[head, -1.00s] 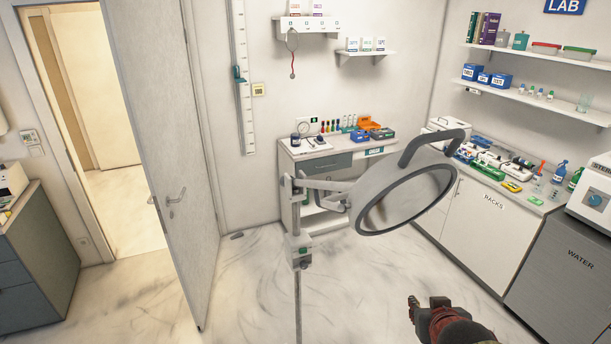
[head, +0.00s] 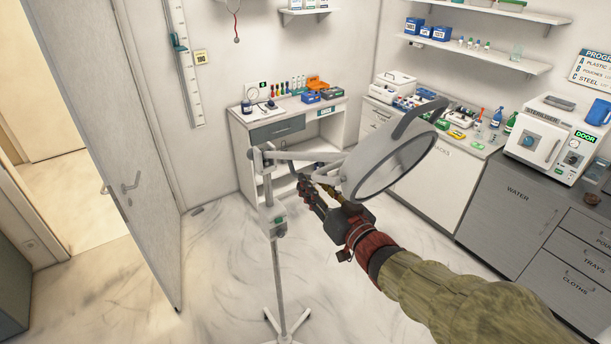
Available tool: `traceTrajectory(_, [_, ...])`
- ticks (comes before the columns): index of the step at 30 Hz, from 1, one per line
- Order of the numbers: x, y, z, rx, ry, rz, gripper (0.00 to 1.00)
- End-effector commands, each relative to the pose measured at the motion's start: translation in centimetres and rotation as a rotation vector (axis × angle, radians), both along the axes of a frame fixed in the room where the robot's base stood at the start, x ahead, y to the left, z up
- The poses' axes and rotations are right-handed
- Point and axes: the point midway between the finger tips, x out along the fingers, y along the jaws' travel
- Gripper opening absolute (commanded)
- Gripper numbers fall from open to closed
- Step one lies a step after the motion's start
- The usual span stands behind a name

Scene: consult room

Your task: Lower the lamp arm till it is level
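The lamp has a thin upright pole (head: 276,265) with a white jointed lamp arm (head: 300,156) reaching right from its top. The arm ends at a round white lamp head (head: 385,150) with a grey rim and a curved dark handle (head: 418,115). In the picture the arm's upper bar runs close to horizontal; its true tilt is hard to judge. My gripper (head: 312,188) is just below the lamp arm, between pole and lamp head, with its fingers pointing up and left. Whether it touches the arm, and whether its fingers are apart, cannot be made out.
The lamp's splayed foot (head: 283,325) stands on clear marbled floor. A small white desk (head: 292,120) with bottles and boxes is behind it. A counter (head: 425,175) and a steriliser (head: 555,140) line the right. A door (head: 120,150) stands open at left.

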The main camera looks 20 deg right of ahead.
Motion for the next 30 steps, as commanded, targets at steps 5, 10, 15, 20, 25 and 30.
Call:
traceTrajectory(5, [2.5,0.6,0.1,0.001,0.001,0.001,0.29])
traceTrajectory(10, [3.6,0.8,0.1,-0.001,0.000,0.000,0.29])
traceTrajectory(15, [3.8,0.9,0.0,-0.001,0.000,-0.001,0.29])
traceTrajectory(20, [3.8,0.9,0.0,-0.001,0.000,-0.001,0.26])
traceTrajectory(25, [3.8,0.8,0.0,-0.001,0.000,-0.001,0.17])
traceTrajectory(30, [3.8,0.8,0.0,-0.001,0.000,-0.001,0.07])
